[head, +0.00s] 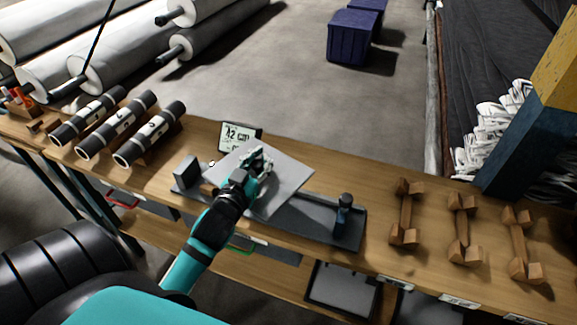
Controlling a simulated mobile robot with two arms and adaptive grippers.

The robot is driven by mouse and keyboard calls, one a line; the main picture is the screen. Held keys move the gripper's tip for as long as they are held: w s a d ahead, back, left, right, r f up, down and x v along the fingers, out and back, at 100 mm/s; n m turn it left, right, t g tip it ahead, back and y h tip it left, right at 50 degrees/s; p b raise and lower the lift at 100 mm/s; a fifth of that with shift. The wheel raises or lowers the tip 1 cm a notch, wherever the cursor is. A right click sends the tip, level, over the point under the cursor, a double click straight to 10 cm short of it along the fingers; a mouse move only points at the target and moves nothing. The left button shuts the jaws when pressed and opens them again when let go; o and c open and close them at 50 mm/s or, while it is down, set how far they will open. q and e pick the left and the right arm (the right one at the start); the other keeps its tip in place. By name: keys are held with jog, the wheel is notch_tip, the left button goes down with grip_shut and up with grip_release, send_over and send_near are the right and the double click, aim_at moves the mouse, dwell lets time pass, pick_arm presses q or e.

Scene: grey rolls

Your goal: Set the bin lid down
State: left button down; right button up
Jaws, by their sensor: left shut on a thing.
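The bin lid (291,182) is a flat, light grey square plate, slightly tilted, over the middle of the wooden bench. My left gripper (260,166) reaches in from the lower left and is shut on the lid near its middle. The lid covers part of a dark grey mat or tray (310,222) on the bench. I cannot tell whether the lid touches anything under it. My right gripper is not in view.
A dark block (186,171) and a dark blue upright tool (343,212) stand at the mat's ends. A display sign (240,136) is behind the lid. Dark rolls (150,134) lie left; empty wooden cradles (406,212) stand right. Purple bins (348,40) are on the floor.

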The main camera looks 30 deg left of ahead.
aim_at(289, 164)
pick_arm(q)
jog(key=w+d, duration=0.3)
jog(key=w, duration=0.1)
jog(key=shift+w+d+f+p, duration=0.2)
jog(key=shift+w+d+p, duration=0.1)
jog(key=shift+w+d, duration=0.05)
jog(key=shift+w+d+f, duration=0.2)
jog(key=shift+w+d, duration=0.2)
jog(key=shift+f, duration=1.7)
jog(key=shift+f+b, duration=0.4)
jog(key=shift+f, duration=0.2)
jog(key=c, duration=1.2)
grip_release()
